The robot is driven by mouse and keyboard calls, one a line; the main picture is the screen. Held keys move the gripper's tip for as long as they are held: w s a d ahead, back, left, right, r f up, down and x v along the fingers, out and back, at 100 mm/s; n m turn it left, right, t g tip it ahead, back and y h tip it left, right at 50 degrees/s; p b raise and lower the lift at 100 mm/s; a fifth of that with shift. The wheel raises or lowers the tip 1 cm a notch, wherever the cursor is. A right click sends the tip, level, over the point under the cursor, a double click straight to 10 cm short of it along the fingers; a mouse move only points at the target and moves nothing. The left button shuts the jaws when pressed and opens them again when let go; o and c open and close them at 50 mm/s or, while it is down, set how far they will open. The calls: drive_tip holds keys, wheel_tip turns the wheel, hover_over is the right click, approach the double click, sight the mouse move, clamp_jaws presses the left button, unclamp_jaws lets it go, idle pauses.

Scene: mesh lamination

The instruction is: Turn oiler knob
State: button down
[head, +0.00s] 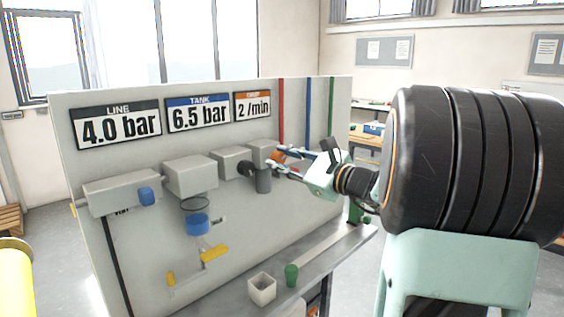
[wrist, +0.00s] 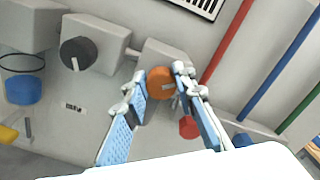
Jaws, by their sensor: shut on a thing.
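The oiler knob is a round orange knob (wrist: 159,84) on a grey block at the right of the row of units; a small part of it shows in the head view (head: 278,155). My gripper (wrist: 161,80) has one finger on each side of the knob and is shut on it. In the head view my gripper (head: 285,163) reaches the panel from the right, and its fingers hide much of the knob. An orange-topped sign (head: 253,106) above reads 2 /min.
A black knob (wrist: 78,54) sits on the block to the left, and a red knob (wrist: 188,127) is close below my right finger. Red, blue and green pipes run up the panel at right. A white box (head: 262,290) and green cup (head: 291,275) stand on the bench.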

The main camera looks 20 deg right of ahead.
drive_tip(key=c, duration=1.6)
unclamp_jaws()
drive_tip(key=v, duration=1.2)
